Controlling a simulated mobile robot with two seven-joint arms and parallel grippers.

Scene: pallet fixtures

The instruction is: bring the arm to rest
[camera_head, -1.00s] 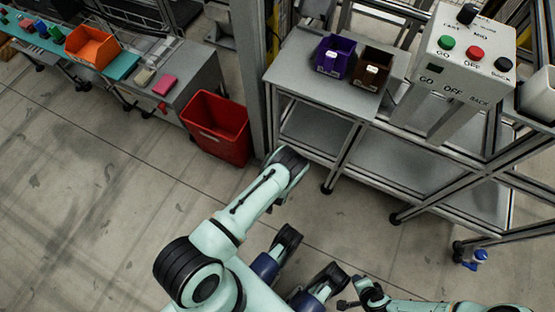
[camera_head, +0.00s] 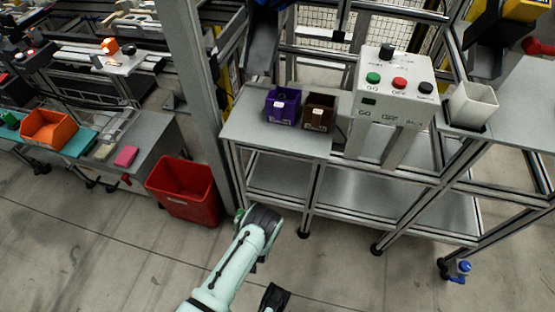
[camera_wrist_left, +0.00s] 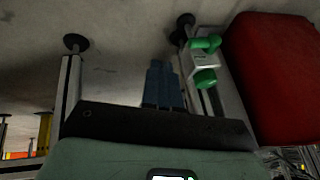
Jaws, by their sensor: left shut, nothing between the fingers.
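My left arm (camera_head: 232,270) reaches up from the bottom of the head view, beside the red bin and in front of the grey table. Its gripper cannot be made out there. In the left wrist view the left gripper's dark blue fingers (camera_wrist_left: 163,84) are together, with nothing between them. They point toward the floor area near the table legs and touch nothing that I can see.
A red bin (camera_head: 185,190) stands left of the arm. A grey table (camera_head: 250,135) holds a purple bin (camera_head: 282,105) and a brown bin (camera_head: 319,112). A button box (camera_head: 395,85) stands to the right. Floor is clear at lower left.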

